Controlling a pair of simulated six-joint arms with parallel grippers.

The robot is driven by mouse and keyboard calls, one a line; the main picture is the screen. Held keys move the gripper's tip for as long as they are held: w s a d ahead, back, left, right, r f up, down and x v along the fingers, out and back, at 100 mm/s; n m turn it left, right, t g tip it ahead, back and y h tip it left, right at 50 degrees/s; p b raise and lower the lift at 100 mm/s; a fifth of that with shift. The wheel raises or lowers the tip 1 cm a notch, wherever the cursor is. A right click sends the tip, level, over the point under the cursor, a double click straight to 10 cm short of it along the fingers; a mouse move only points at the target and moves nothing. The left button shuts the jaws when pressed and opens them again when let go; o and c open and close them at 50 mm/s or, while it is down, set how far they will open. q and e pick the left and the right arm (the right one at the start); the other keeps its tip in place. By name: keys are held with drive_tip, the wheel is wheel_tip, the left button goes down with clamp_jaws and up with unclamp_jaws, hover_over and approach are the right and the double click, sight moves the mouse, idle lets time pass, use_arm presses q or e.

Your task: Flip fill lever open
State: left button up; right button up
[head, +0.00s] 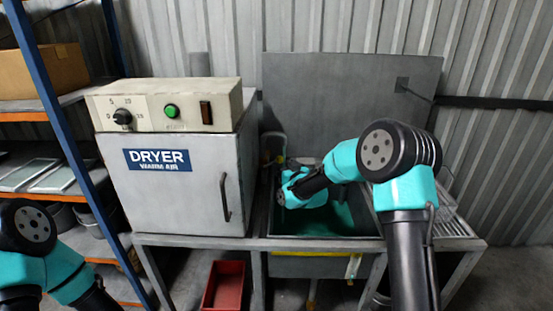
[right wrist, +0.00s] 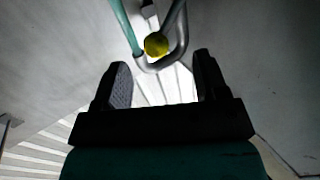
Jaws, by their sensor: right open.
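In the right wrist view a round yellow knob (right wrist: 157,44) sits beside a bent grey pipe (right wrist: 180,52) and a thin teal rod or tube (right wrist: 124,22). The yellow knob may be the end of the fill lever; its lever arm is not clear. My right gripper (right wrist: 162,82) is open, with its two fingers apart and nothing between them. The knob lies just beyond the fingertips, near the middle, apart from both. In the head view my right arm reaches over the grey tank (head: 378,222), and its fingertips are hidden. My left gripper is out of view.
The tank has green contents (head: 335,218) and a raised grey lid (head: 350,100) behind. The dryer (head: 185,195) stands close on the left. A yellow handle (head: 353,266) hangs below the tank front. A red bin (head: 223,284) is under the table.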

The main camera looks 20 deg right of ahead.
sight(264, 152)
drive_tip(key=w, duration=0.3)
drive_tip(key=w+a, duration=0.1)
drive_tip(key=w, duration=0.3)
drive_tip(key=shift+w+a, duration=0.1)
drive_tip(key=shift+a, duration=0.1)
clamp_jaws()
idle(0.5)
drive_tip(key=shift+a+r+n, duration=0.1)
drive_tip(key=shift+n, duration=0.2)
drive_tip(key=shift+w+a+r+n+g+h, duration=0.15)
drive_tip(key=shift+a+r+n+g+h, duration=0.1)
drive_tip(key=shift+a+n+g, duration=0.45)
drive_tip(key=shift+w+a+r+n+g+h, duration=0.2)
drive_tip(key=shift+a+r+n+g+h, duration=0.15)
drive_tip(key=shift+n, duration=0.55)
drive_tip(key=shift+w+a+r+n+g+h, duration=0.2)
drive_tip(key=shift+a+n+g, duration=0.35)
drive_tip(key=shift+n, duration=0.25)
drive_tip(key=shift+a, duration=0.15)
